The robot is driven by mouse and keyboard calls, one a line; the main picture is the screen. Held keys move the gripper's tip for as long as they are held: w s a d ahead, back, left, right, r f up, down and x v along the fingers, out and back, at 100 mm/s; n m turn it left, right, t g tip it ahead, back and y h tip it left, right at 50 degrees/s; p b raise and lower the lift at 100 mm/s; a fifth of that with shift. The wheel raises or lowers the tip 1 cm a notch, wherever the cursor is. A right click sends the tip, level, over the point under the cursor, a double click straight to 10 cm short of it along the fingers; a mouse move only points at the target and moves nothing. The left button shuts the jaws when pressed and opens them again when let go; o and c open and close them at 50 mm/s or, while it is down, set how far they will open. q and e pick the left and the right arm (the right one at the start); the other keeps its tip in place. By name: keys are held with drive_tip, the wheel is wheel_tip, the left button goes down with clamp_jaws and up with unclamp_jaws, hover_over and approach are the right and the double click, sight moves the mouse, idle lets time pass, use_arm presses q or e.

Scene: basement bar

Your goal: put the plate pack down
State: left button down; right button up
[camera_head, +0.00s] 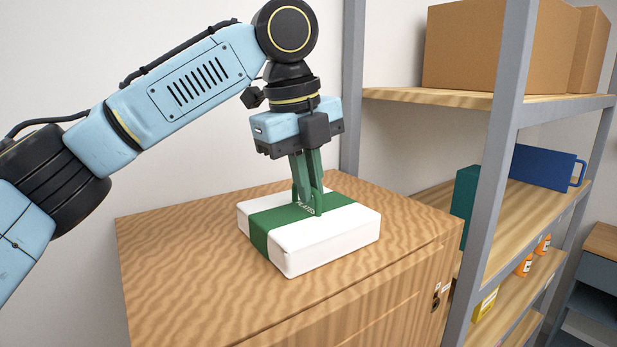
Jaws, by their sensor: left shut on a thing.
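My right gripper is not in view.
A grey metal shelf unit (507,130) stands close to the cabinet's right side. It holds cardboard boxes (490,45), a blue case (545,166) and small orange bottles (524,265). The cabinet top is bare to the left of the pack. A wall is behind.

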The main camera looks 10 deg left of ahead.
sight(294, 216)
use_arm(q)
drive_tip(key=c, duration=1.5)
unclamp_jaws()
drive_tip(key=shift+c, duration=0.2)
drive_tip(key=shift+r, duration=0.5)
wheel_tip(294, 216, up, 11)
drive_tip(key=s+a, duration=0.1)
drive_tip(key=shift+s+a, duration=0.3)
drive_tip(key=shift+s, duration=0.1)
